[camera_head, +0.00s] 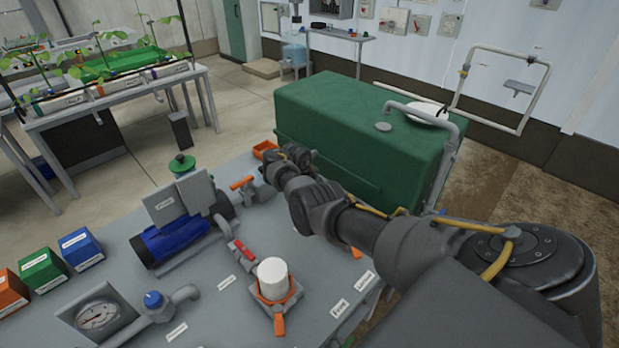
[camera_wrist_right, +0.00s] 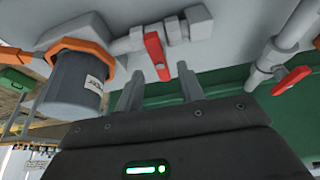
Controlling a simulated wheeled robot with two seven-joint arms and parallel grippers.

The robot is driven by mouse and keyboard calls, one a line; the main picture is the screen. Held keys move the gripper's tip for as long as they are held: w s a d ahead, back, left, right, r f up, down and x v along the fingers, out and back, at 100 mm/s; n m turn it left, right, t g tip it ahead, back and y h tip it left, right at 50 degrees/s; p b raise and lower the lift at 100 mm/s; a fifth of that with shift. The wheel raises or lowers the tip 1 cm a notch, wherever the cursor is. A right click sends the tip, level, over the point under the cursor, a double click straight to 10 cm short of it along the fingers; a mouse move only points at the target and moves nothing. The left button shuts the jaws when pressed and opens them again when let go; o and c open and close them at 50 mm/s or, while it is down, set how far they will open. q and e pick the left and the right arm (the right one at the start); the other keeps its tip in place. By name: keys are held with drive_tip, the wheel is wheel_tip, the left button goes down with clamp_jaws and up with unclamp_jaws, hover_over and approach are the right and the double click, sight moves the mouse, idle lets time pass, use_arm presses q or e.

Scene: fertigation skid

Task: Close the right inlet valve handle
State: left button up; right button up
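In the right wrist view, my right gripper (camera_wrist_right: 159,72) is open, with its two fingers apart. A red valve handle (camera_wrist_right: 156,55) on a grey pipe fitting lies just beyond and between the fingertips; I cannot tell whether they touch it. A second red handle (camera_wrist_right: 292,80) sits on another pipe to the right, clear of the fingers. In the head view, my right arm reaches in from the right over the skid; its fingers are not clearly visible there. One red handle (camera_head: 243,252) shows near the blue pump. I cannot tell which wrist-view handle it matches. My left gripper is not in view.
The grey skid top (camera_head: 215,310) carries a blue pump (camera_head: 178,240), a white-capped canister (camera_head: 272,278), an orange handle (camera_head: 242,183) and a gauge (camera_head: 98,315). A green tank (camera_head: 350,125) stands behind. A dark canister (camera_wrist_right: 80,82) with an orange collar is left of the fingers.

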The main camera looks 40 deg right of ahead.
drive_tip(key=p+v, duration=0.2)
drive_tip(key=v, duration=0.6)
drive_tip(key=shift+p, duration=0.3)
drive_tip(key=shift+s+r, duration=0.1)
drive_tip(key=shift+s, duration=0.05)
